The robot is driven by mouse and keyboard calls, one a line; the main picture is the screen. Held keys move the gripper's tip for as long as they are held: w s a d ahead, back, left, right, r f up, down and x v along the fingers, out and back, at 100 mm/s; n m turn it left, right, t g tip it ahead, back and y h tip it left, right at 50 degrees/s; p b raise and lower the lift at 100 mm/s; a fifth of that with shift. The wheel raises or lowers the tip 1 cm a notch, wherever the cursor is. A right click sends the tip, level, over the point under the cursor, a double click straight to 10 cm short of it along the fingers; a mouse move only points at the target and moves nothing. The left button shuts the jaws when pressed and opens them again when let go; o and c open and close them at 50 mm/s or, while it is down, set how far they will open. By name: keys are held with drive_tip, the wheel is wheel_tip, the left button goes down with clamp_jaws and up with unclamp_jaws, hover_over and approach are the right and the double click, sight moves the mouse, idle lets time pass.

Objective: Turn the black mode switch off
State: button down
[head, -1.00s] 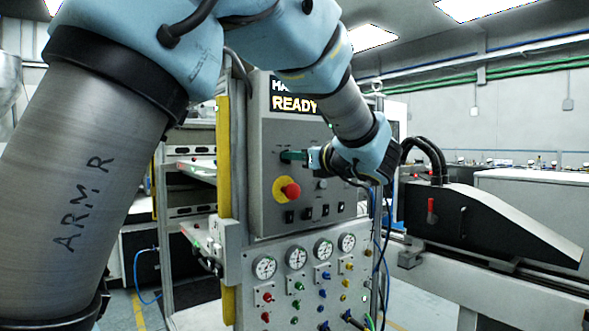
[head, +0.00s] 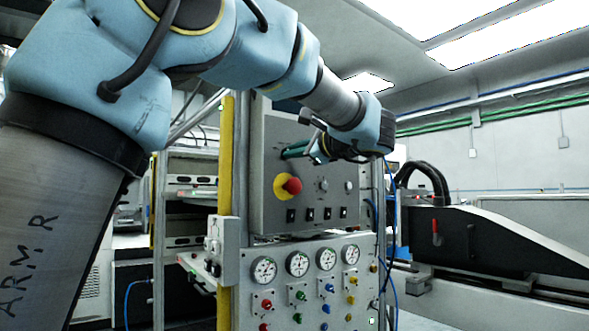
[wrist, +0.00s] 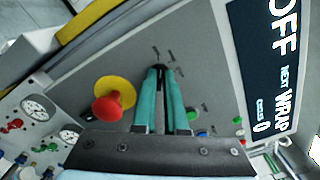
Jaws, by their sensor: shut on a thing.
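The black mode switch (wrist: 159,70) sits on the grey control panel and shows only as a small dark piece between my fingertips. My gripper (wrist: 160,76) has teal fingers, shut on the switch, with the tips close to the panel face. In the head view my gripper (head: 286,152) reaches the panel from the right, tilted, and the switch is hidden by the fingers. The display (wrist: 268,60) reads "OFF" in large white letters, with "NEXT WRAP" and "CYCLES 0" beside it. My arm covers the display in the head view.
A red mushroom button on a yellow disc (head: 288,186) stands out just below my gripper. Dark rocker switches (head: 310,214) sit lower. Gauges (head: 298,262) and coloured knobs fill the lower panel. A yellow post (head: 227,170) stands left.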

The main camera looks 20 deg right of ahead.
drive_tip(key=shift+f+n+b, duration=0.15)
drive_tip(key=shift+n+b, duration=0.95)
drive_tip(key=shift+b, duration=0.15)
drive_tip(key=c, duration=1)
unclamp_jaws()
drive_tip(key=shift+o, duration=0.2)
drive_tip(key=shift+s, duration=0.1)
drive_tip(key=s+d, duration=0.2)
drive_tip(key=s, duration=0.8)
drive_tip(key=shift+s+b, duration=0.25)
drive_tip(key=shift+b, duration=0.1)
drive_tip(key=shift+s, duration=0.1)
